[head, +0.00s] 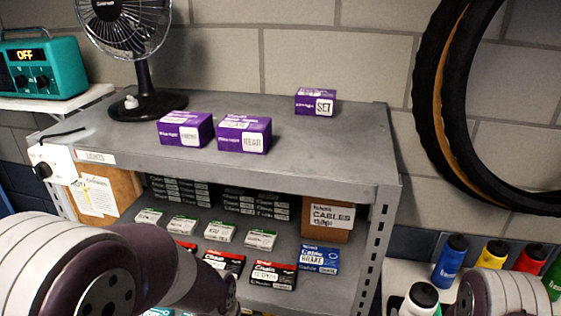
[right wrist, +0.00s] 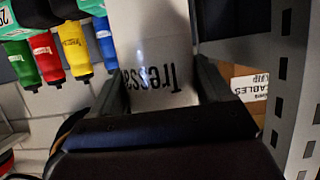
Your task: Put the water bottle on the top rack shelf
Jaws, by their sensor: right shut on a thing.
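The water bottle is white with dark "Tressa" lettering and fills the middle of the right wrist view (right wrist: 155,45). My right gripper (right wrist: 165,85) is shut on it, with one finger on each side. In the head view a white bottle with a black cap (head: 422,296) shows at the bottom edge, beside the rack's right post and below the top shelf; its lower part is out of frame. The top rack shelf (head: 300,150) is grey metal with wide bare areas. My left arm crosses the lower left of the head view, but its gripper is not visible.
On the top shelf stand a black fan (head: 148,100) at the back left and purple boxes (head: 244,134), (head: 315,102). The shelf's front right is clear. Small boxes (head: 272,275) fill the lower shelf. Several coloured bottles (head: 450,262) stand right of the rack.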

